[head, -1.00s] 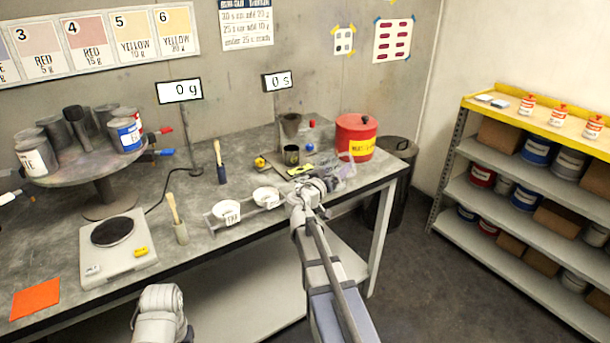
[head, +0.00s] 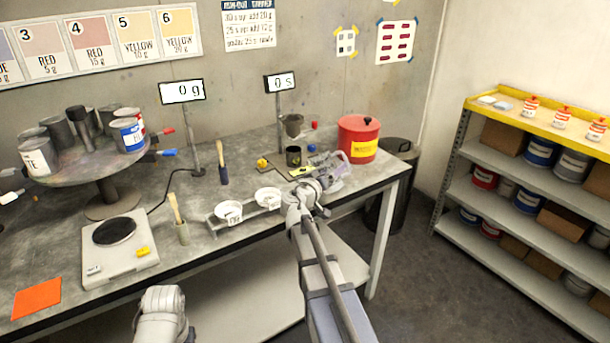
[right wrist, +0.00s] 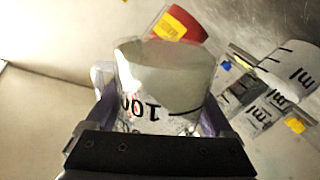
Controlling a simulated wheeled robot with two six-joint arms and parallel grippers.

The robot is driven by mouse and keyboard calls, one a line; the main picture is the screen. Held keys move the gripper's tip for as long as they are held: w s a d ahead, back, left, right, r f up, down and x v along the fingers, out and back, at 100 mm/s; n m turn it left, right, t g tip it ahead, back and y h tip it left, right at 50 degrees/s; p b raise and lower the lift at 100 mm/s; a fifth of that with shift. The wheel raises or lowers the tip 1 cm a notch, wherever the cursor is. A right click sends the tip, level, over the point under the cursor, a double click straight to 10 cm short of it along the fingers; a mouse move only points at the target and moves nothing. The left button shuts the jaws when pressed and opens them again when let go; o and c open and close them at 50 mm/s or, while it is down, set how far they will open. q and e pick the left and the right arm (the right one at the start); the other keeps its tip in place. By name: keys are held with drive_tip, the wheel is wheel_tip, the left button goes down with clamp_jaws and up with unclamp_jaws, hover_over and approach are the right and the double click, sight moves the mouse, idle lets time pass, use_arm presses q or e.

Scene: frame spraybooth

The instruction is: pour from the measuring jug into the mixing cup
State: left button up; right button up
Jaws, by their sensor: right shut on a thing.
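My right gripper (head: 326,184) is at the right end of the bench, shut on the clear measuring jug (head: 335,172). In the right wrist view the jug (right wrist: 165,85) sits between the fingers, with a black 100 mark and pale grey inside. I cannot tell its exact tilt. A small dark cup (head: 293,156) stands on the bench behind and left of the gripper, apart from it. It may be the mixing cup. In the right wrist view, a pale vessel with ml marks (right wrist: 288,68) lies right of the jug, apart from it.
A red can (head: 357,139) stands close behind the jug. A funnel-like cup (head: 293,124) is on a stand by the timer (head: 280,83). A scale (head: 120,245) reading 0 g is at left.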

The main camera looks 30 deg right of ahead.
drive_tip(key=shift+w+n, duration=0.1)
drive_tip(key=shift+n, duration=0.2)
drive_tip(key=shift+w+a+n, duration=0.15)
drive_tip(key=shift+w+n, duration=0.05)
drive_tip(key=shift+n, duration=0.5)
drive_tip(key=shift+s+n+p, duration=0.1)
drive_tip(key=shift+n+p, duration=0.3)
drive_tip(key=shift+n, duration=0.4)
drive_tip(key=shift+r+n+g, duration=0.15)
drive_tip(key=shift+n+g, duration=0.15)
drive_tip(key=shift+g, duration=0.1)
idle(0.4)
drive_tip(key=shift+r+n+p, duration=0.15)
drive_tip(key=shift+n+p, duration=0.2)
drive_tip(key=shift+n, duration=0.15)
idle(0.3)
